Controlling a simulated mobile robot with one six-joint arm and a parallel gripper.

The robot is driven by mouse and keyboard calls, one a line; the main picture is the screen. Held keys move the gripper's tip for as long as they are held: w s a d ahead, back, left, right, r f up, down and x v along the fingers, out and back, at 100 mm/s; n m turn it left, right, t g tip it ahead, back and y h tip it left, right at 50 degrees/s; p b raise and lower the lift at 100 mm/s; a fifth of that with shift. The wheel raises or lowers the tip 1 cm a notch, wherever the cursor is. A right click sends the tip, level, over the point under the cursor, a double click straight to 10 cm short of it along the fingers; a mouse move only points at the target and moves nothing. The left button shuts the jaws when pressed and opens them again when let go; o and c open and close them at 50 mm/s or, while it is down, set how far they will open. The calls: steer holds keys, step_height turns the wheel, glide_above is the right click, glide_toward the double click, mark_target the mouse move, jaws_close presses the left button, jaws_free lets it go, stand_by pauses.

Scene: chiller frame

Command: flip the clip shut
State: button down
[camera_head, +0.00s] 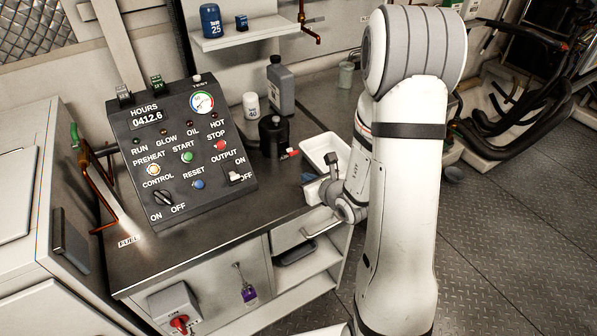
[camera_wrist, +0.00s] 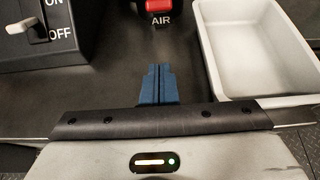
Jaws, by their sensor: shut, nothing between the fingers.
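My gripper (camera_head: 307,178) is at the right end of the dark worktop, near the white tray. In the wrist view its blue fingers (camera_wrist: 158,88) are together with nothing between them, pointing toward the red part above the AIR label. I cannot make out for certain which part is the clip. A small grey and black fitting (camera_head: 123,93) and a green fitting (camera_head: 157,81) stand on the top edge of the control panel (camera_head: 217,180), well left of my gripper. Their positions, open or shut, are too small to tell.
The white tray (camera_wrist: 231,90) lies just right of my fingers. The red AIR part (camera_wrist: 159,6) is ahead of them. A grey bottle (camera_head: 281,88), a white can (camera_head: 251,106) and a black canister (camera_head: 272,136) stand behind. Copper pipe (camera_head: 88,180) rises at the left.

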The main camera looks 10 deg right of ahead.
mark_target(289, 152)
steer(key=shift+w+a+f+b, duration=0.1)
steer(key=shift+w+f+b, duration=0.15)
steer(key=shift+b, duration=0.2)
steer(key=shift+p+x, duration=0.45)
steer(key=shift+x, duration=0.65)
steer(key=w+r+p, duration=0.1)
steer(key=w+r, duration=0.1)
steer(key=r, duration=0.1)
steer(key=shift+a+p, duration=0.35)
steer(key=shift+p, duration=0.05)
steer(key=shift+w+r, duration=0.15)
steer(key=shift+w, duration=0.2)
